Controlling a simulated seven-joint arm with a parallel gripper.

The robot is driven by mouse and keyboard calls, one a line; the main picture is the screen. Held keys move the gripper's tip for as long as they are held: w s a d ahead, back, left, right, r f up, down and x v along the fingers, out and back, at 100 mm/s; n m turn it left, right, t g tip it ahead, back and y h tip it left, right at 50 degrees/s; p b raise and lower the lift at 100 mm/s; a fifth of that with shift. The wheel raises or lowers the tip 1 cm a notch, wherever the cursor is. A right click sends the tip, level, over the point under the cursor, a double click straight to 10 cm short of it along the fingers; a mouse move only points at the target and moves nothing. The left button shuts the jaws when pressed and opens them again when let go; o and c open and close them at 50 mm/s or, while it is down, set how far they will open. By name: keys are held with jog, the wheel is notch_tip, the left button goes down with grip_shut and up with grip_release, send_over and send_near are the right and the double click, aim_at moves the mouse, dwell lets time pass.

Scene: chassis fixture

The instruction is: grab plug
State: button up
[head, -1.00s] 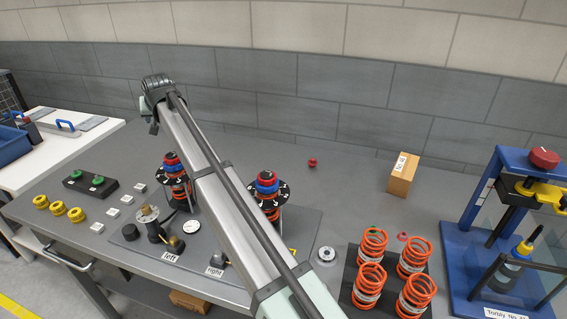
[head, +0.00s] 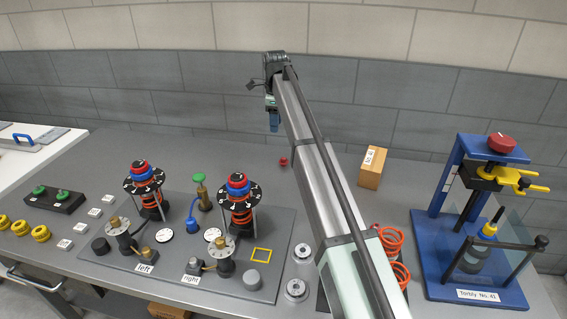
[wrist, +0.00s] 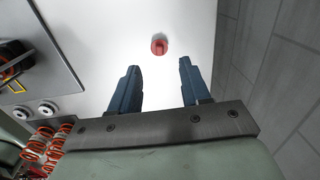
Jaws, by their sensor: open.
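The plug looks to be the small red knob-like piece (head: 283,161), standing alone on the grey bench near the back wall. In the wrist view the red plug (wrist: 159,46) lies ahead of the fingertips, roughly centred between them. My gripper (head: 274,128) hangs fingers down above the bench, close to the plug in the head view. The two blue fingers of my gripper (wrist: 159,67) are spread apart with nothing between them.
A cardboard box (head: 370,168) stands right of the plug. The spring-and-disc assemblies (head: 237,203) stand on a plate (head: 282,232) at front left. Orange springs (head: 391,240) are partly behind my arm, and a blue press (head: 440,215) stands right. Bench around the plug is clear.

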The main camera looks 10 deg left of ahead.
jog(key=d+m, duration=0.2)
jog(key=d, duration=0.1)
send_over(284, 158)
jog(key=shift+g, duration=0.3)
jog(key=f, duration=0.8)
jog(key=shift+w+d+f, duration=0.1)
jog(key=shift+d+f, duration=0.1)
jog(key=shift+f, duration=0.05)
jog(key=shift+a+f, duration=0.15)
jog(key=shift+f, duration=1.2)
jog(key=shift+a+f, duration=0.15)
jog(key=shift+f, duration=1.15)
jog(key=shift+c, duration=0.3)
grip_shut()
